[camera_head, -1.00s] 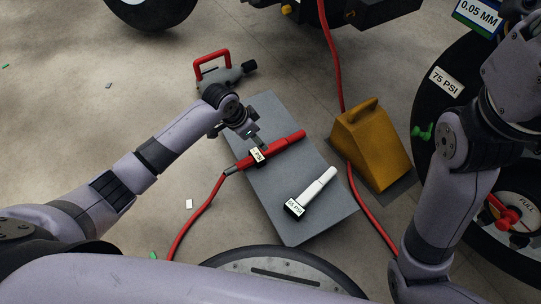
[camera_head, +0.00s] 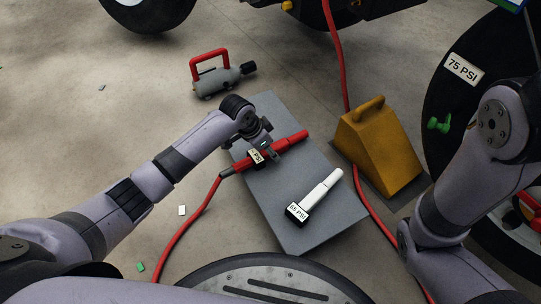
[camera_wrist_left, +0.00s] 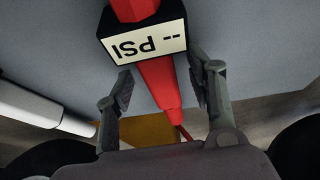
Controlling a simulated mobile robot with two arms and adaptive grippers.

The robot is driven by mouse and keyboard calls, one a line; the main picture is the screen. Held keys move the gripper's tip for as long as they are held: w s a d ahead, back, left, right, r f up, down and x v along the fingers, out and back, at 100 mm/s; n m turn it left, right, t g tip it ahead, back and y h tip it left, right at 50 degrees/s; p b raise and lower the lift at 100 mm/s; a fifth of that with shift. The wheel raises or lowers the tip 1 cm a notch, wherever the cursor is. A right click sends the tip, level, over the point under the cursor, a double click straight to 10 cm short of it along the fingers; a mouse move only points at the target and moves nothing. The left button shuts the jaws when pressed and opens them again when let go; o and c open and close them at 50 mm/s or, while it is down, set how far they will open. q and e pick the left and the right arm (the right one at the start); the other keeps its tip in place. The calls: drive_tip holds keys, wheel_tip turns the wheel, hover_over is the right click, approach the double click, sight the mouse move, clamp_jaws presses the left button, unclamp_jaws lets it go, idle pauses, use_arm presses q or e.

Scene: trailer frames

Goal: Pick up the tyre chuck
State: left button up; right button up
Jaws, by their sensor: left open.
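The red tyre chuck (camera_head: 287,143) lies on a grey board (camera_head: 318,229), with a small "PSI" display box on it and a red hose at its left end. In the left wrist view the chuck (camera_wrist_left: 159,84) runs between my fingers, its display reading "-- PSI". My left gripper (camera_head: 268,147) is over the chuck's middle; its open fingers (camera_wrist_left: 160,92) stand on either side of the red body, with gaps visible. My right arm shows at the right, but its gripper is out of view.
A white gauge (camera_head: 318,196) marked 65 PSI lies on the board. A yellow wheel chock (camera_head: 377,152) stands right of it. A grey compressor with red handle (camera_head: 216,77) stands behind. A tyre marked 75 PSI (camera_head: 436,120) is at right. Red hoses cross the floor.

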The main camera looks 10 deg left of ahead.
use_arm(q)
drive_tip(key=shift+c, duration=0.4)
clamp_jaws()
drive_tip(key=shift+r, duration=0.1)
